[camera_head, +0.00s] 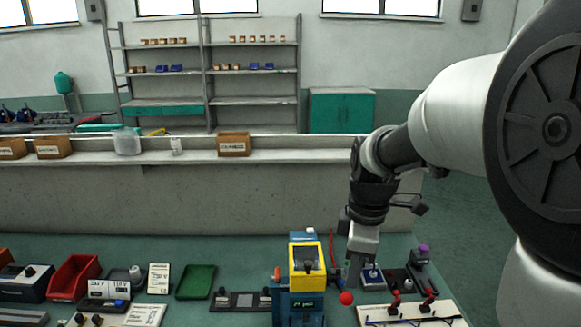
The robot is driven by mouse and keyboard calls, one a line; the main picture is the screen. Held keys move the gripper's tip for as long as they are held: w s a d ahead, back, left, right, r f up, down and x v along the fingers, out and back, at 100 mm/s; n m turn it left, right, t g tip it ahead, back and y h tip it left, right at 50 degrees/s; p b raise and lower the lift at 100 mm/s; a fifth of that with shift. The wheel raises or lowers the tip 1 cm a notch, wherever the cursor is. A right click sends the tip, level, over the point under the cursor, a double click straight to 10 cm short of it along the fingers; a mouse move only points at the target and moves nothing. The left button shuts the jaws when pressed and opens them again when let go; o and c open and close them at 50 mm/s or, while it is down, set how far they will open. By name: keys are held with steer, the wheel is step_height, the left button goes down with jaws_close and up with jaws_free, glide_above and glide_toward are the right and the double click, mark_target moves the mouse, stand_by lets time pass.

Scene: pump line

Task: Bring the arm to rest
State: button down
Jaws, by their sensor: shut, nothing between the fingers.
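My gripper (354,271) points down over the right half of the green bench (245,250), just right of a blue and yellow machine (307,262). Its fingers look shut and hold nothing. My arm comes in from the right edge and bends down at the wrist. A red ball-shaped knob (346,298) shows just below the fingertips; I cannot tell whether they touch it.
A board with red levers (410,314) lies right of the gripper. A green tray (196,282), a red bin (75,277) and several small devices fill the left side. A ledge (300,152) with cardboard boxes (233,144) runs behind the bench.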

steer(key=s+r+m+t+p, duration=0.1)
steer(key=s+r+m+t, duration=0.1)
steer(key=s+r+m, duration=0.3)
steer(key=s+r+m+t+p, duration=0.1)
steer(key=s+r+m, duration=0.3)
steer(key=s+m, duration=0.5)
steer(key=shift+s+r+m+t, duration=0.3)
steer(key=shift+s+r+t, duration=0.1)
steer(key=shift+s+t, duration=0.4)
